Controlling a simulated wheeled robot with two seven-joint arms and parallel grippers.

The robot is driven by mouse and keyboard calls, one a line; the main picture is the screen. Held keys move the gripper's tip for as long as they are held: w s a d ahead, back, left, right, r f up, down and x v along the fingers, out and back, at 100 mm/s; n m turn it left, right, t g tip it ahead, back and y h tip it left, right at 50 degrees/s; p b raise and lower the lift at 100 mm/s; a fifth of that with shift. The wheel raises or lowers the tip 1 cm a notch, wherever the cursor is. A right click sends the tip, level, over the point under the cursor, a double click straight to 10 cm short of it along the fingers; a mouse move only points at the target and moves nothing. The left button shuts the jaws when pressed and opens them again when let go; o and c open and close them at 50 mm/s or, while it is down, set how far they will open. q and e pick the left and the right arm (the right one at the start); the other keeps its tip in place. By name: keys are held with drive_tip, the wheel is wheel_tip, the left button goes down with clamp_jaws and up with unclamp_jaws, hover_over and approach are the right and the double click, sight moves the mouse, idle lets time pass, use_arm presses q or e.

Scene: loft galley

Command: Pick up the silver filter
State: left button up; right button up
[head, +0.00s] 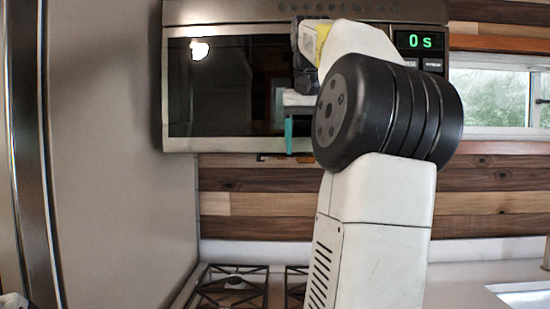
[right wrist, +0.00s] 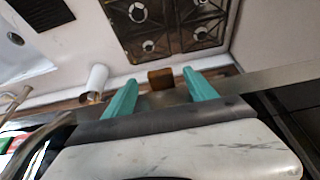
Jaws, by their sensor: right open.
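I cannot make out the silver filter in either view. My right gripper (head: 288,133) is raised in front of the microwave in the head view, with one teal finger showing below the wrist. In the right wrist view both teal fingers of the right gripper (right wrist: 159,80) stand apart, with nothing held between them. A small brown block (right wrist: 160,77) shows beyond the gap between the fingertips. My left gripper is not in view.
The microwave (head: 225,90) hangs over the gas stove (head: 232,283); the stove also shows in the wrist view (right wrist: 172,22). A white cylinder (right wrist: 95,80) lies left of the fingers. My right arm hides part of the microwave and counter. A tall grey panel (head: 115,150) stands left.

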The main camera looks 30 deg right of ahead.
drive_tip(key=shift+x, duration=1.1)
clamp_jaws()
drive_tip(key=shift+r, duration=0.4)
